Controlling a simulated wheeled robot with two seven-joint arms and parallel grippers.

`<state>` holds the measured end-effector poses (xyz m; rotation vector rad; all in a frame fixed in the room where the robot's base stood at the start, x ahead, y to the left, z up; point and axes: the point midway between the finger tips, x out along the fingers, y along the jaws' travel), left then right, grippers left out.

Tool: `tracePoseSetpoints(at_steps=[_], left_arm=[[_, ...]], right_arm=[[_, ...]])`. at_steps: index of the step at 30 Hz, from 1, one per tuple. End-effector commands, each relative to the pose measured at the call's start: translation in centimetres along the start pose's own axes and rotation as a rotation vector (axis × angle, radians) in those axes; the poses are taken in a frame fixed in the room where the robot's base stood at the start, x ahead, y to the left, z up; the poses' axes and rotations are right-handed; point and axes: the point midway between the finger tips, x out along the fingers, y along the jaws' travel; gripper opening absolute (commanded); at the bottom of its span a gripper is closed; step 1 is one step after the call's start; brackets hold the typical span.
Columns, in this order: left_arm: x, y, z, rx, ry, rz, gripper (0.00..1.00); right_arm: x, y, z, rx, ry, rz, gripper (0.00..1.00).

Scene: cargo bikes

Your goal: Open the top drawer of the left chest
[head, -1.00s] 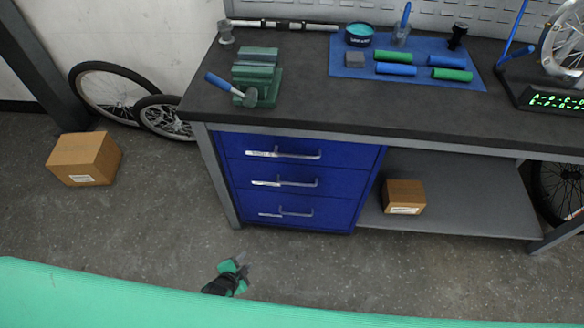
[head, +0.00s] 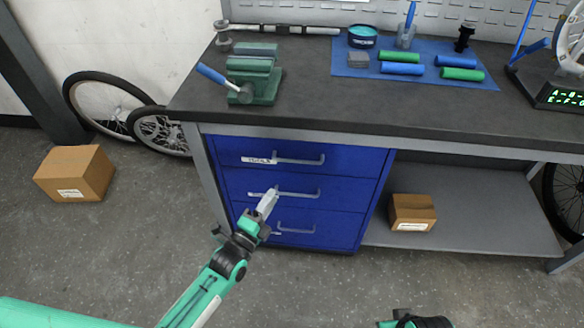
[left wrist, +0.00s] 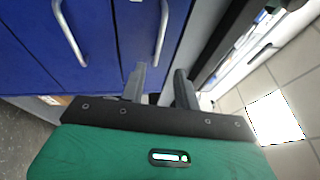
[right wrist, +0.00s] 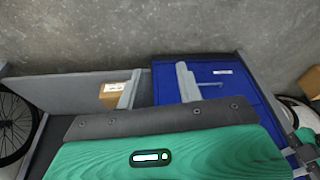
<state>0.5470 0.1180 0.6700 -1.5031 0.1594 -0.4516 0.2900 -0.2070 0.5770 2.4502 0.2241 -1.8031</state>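A blue chest with three drawers stands under the left part of the workbench. Its top drawer (head: 350,158) is shut and has a silver bar handle (head: 300,160) and a white label. The middle drawer (head: 340,192) and bottom drawer (head: 335,228) are also shut. My left gripper (head: 270,196) is in front of the chest, overlapping the middle drawer's handle in the head view. In the left wrist view its fingers (left wrist: 160,85) are apart and empty, with two handles beyond them. My right gripper's fingers (right wrist: 157,85) are apart and empty; the head view shows only part of that arm.
The workbench top (head: 330,100) carries a green vise (head: 252,80) and a blue mat (head: 480,84) with rolls and tools. A small box (head: 412,210) sits on the lower shelf (head: 480,225). A larger box (head: 75,172) and wheels are on the floor at left.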

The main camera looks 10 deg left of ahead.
Motion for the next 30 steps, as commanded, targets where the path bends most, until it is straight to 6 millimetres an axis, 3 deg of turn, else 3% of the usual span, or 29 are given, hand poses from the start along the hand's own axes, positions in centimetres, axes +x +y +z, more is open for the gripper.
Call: tracePoseSetpoints(at_steps=[18, 24, 30], left_arm=[[10.8, 0.1, 0.0, -0.003, 0.000, 0.000, 0.32], [12.5, 0.1, 0.0, -0.003, 0.000, 0.001, 0.32], [12.9, 0.1, 0.0, -0.004, 0.000, 0.002, 0.32]], right_arm=[[-1.2, 0.0, -0.1, 0.000, 0.016, 0.000, 0.36], [-1.6, 0.0, -0.2, -0.001, 0.018, 0.001, 0.36], [-1.7, 0.0, -0.1, -0.001, 0.017, 0.001, 0.36]])
